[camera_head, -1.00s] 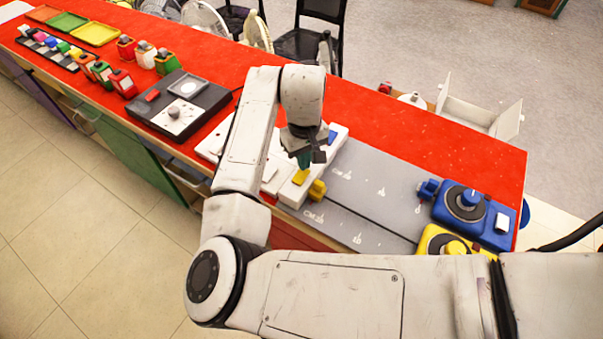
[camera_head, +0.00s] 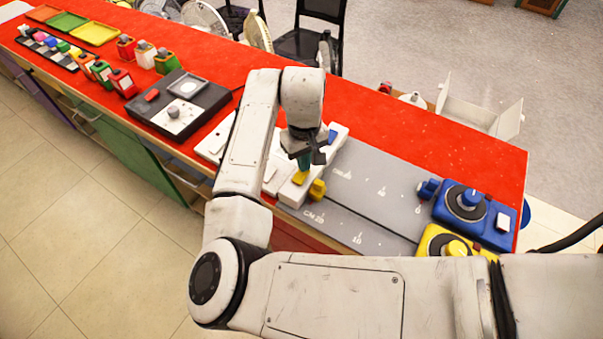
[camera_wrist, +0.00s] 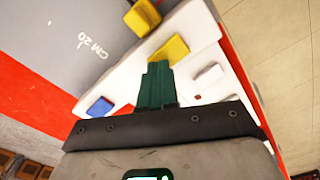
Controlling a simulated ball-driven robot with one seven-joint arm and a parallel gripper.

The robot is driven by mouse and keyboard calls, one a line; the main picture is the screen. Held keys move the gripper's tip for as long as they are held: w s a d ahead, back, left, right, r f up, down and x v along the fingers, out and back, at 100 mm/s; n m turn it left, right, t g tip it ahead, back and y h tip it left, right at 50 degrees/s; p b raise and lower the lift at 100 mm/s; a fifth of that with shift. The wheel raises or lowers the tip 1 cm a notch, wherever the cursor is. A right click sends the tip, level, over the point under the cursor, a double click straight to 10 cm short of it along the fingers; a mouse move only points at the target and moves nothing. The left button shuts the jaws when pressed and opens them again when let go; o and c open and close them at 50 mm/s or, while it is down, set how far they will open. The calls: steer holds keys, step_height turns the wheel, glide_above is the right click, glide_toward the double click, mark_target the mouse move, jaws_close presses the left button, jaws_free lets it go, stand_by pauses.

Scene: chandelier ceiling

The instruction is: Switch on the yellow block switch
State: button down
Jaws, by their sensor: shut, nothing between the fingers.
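The yellow block switch (camera_head: 300,178) sits on a white switch panel (camera_head: 287,190) on the red counter. It also shows in the wrist view (camera_wrist: 171,49), just beyond my fingertips. A second yellow block (camera_head: 317,190) stands at the panel's edge beside the grey board, and shows in the wrist view (camera_wrist: 142,17). My gripper (camera_head: 304,163) points down over the panel, close to the yellow switch. Its green fingers (camera_wrist: 157,75) are shut and empty. I cannot tell whether the tips touch the switch.
A blue block (camera_wrist: 100,106) and white rockers (camera_wrist: 208,74) share the panel. A grey marked board (camera_head: 362,190) lies to the right, with a blue device (camera_head: 478,212) and a yellow device (camera_head: 440,240) beyond. A black device (camera_head: 180,103) stands left.

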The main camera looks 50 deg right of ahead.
steer(key=shift+f, duration=0.6)
steer(key=shift+r, duration=0.1)
stand_by(0.3)
step_height(320, 180, up, 7)
steer(key=p, duration=0.6)
steer(key=shift+p, duration=0.3)
stand_by(0.4)
